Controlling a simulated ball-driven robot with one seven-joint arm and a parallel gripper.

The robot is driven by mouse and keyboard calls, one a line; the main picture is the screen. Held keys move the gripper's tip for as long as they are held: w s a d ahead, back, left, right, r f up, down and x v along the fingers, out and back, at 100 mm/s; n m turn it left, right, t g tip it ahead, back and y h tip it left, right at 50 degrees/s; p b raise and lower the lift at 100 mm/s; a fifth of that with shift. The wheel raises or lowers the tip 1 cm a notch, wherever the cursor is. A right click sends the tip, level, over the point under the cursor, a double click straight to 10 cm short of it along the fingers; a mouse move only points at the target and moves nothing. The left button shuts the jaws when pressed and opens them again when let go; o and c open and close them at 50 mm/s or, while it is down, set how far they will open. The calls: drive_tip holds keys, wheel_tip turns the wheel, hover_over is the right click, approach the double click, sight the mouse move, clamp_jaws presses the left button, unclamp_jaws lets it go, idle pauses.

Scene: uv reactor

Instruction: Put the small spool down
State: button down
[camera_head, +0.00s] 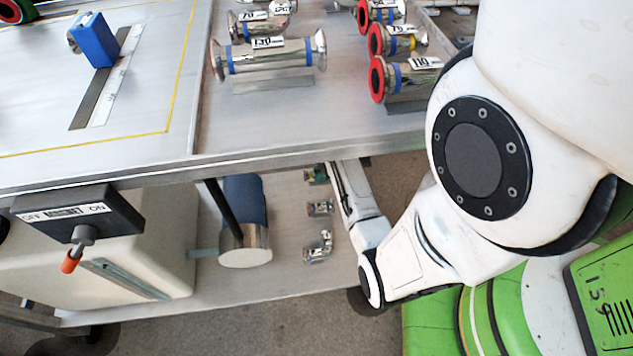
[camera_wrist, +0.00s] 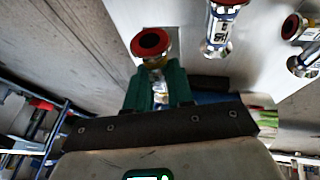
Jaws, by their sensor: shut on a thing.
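In the wrist view, my gripper (camera_wrist: 160,84) has green fingers shut on a small metal spool (camera_wrist: 150,43). The spool's red-faced flange sticks out past the fingertips, and its shiny body shows between the fingers. The fingers hide part of the body. The spool is over or near the edge of a pale surface (camera_wrist: 190,54); I cannot tell whether it touches it. In the head view my arm reaches down past the front edge of the table, and I cannot make out the held spool there.
Labelled spools, including a large one (camera_head: 268,57) and a red-flanged one (camera_head: 405,78), stand on the tabletop (camera_head: 170,150). Below, a lower shelf (camera_head: 285,270) holds small metal fittings (camera_head: 320,208) and a blue cylinder (camera_head: 244,215). A switch box (camera_head: 80,213) hangs at the front left edge.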

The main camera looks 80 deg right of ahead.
sight(316, 172)
drive_tip(key=d+f+b, duration=0.1)
drive_tip(key=f, duration=0.1)
drive_tip(key=w+d+f+b, duration=0.2)
drive_tip(key=d+f, duration=0.1)
drive_tip(key=shift+f, duration=0.35)
drive_tip(key=shift+f+b, duration=0.85)
drive_tip(key=shift+f, duration=0.65)
drive_tip(key=shift+f, duration=0.15)
drive_tip(key=c, duration=1)
unclamp_jaws()
